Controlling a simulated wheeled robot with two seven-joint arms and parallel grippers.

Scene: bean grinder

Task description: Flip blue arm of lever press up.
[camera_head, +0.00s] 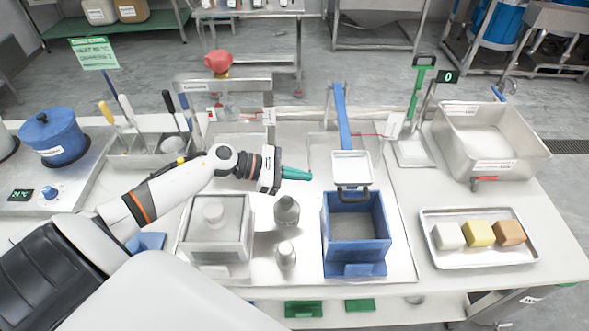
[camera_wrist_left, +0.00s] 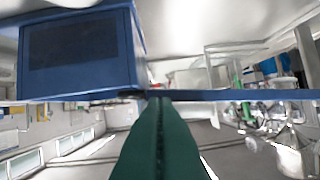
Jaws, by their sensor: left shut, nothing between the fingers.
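The lever press has a blue open-topped box (camera_head: 355,262) and a long blue arm (camera_head: 343,118) that reaches toward the back of the table. A pale square plate (camera_head: 352,168) in a dark frame sits between them. In the left wrist view, which looks upside down, the blue arm (camera_wrist_left: 235,95) runs about level from near the rim of the blue box (camera_wrist_left: 125,45). My left gripper (camera_head: 296,174) has green fingers, shut and empty, pointing right and just left of the plate, apart from it in the head view. The fingers (camera_wrist_left: 160,140) also show in the wrist view. My right gripper is not in view.
A metal box (camera_head: 217,250) and two small metal containers (camera_head: 287,210) stand left of the press. A tray (camera_head: 480,254) with coloured blocks and a steel bin (camera_head: 519,155) are at the right. A green-handled stand (camera_head: 418,95) is behind right. A red-topped stand (camera_head: 217,61) is behind my gripper.

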